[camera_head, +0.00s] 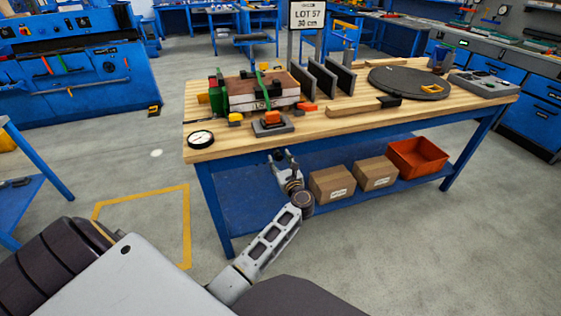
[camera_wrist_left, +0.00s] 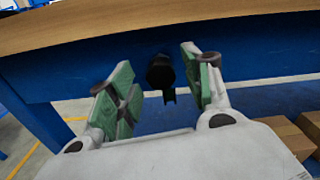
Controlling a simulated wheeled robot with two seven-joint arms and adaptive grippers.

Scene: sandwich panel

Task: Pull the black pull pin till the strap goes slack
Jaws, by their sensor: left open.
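The black pull pin (camera_wrist_left: 160,74) shows in the left wrist view as a dark round knob with a short forked piece below it, at the blue front rail under the tabletop edge. My left gripper (camera_wrist_left: 152,82) is open, its green-padded fingers either side of the pin in the picture; I cannot tell whether they touch it. In the head view the left gripper (camera_head: 285,157) is just below the table's front edge, with the pin small and dark there. The green strap (camera_head: 261,86) runs up over the layered panel (camera_head: 285,84) on the bench. My right gripper is not in view.
The wooden bench top (camera_head: 310,124) carries a round gauge (camera_head: 200,139), an orange-topped block (camera_head: 272,123), upright black plates (camera_head: 323,80) and a dark disc (camera_head: 408,82). Cardboard boxes (camera_head: 332,184) and an orange bin (camera_head: 417,157) sit on the lower shelf. Floor before the bench is open.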

